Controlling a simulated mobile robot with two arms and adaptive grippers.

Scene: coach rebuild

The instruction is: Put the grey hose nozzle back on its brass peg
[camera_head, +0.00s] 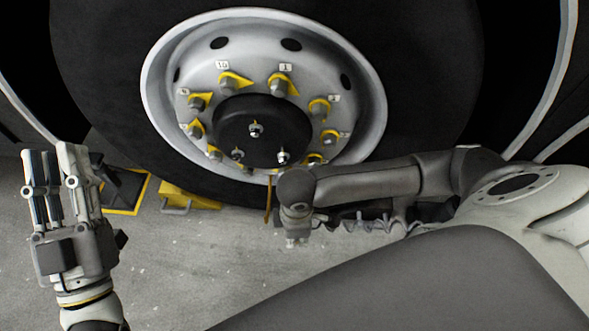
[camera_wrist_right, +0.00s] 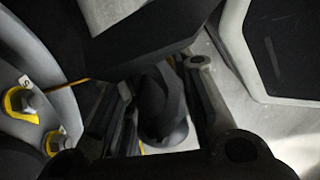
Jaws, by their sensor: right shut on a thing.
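My right gripper (camera_head: 294,238) is in front of the lower tyre, beneath my forearm, which hides much of it. In the right wrist view its fingers (camera_wrist_right: 158,110) are shut around a dark grey, rounded piece (camera_wrist_right: 160,100), which looks like the hose nozzle. The nozzle cannot be made out in the head view. A thin brass-coloured rod (camera_head: 268,200) stands upright just left of the right gripper; I cannot tell whether it is the brass peg. My left gripper (camera_head: 55,155) is raised at the left, fingers up, open and empty.
A large wheel (camera_head: 160,75) with a grey rim and yellow nut markers fills the back. Yellow chocks (camera_head: 190,200) and a dark, yellow-edged block (camera_head: 125,188) lie at the tyre's foot. A wavy grey thing (camera_head: 365,225) shows under my right arm.

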